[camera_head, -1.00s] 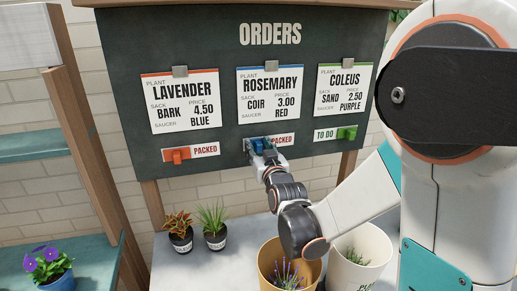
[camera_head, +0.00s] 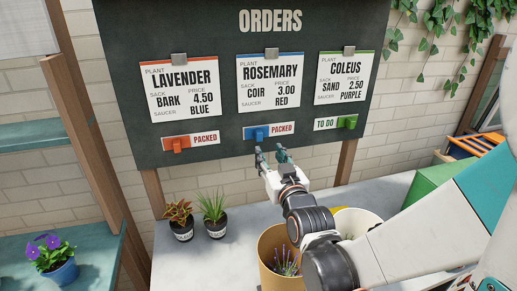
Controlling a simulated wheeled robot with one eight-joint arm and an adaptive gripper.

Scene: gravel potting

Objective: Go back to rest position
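My gripper (camera_head: 269,153) is open and empty, its fingers pointing up toward the orders board (camera_head: 224,60). It is just below the blue slider (camera_head: 262,133) of the middle row and apart from it. The rosemary card (camera_head: 271,82) hangs above that slider, whose label reads PACKED. The lavender card (camera_head: 180,88) has an orange slider (camera_head: 177,145) beside a PACKED label. The coleus card (camera_head: 345,77) has a green slider (camera_head: 347,122) beside a TO DO label.
Two small potted plants (camera_head: 181,221) (camera_head: 215,216) stand on the grey counter (camera_head: 190,265). A tan pot with lavender (camera_head: 268,264) and a white pot (camera_head: 371,219) are beneath my arm. A green box (camera_head: 430,181) is at right. Violets in a blue pot (camera_head: 63,275) stand at lower left.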

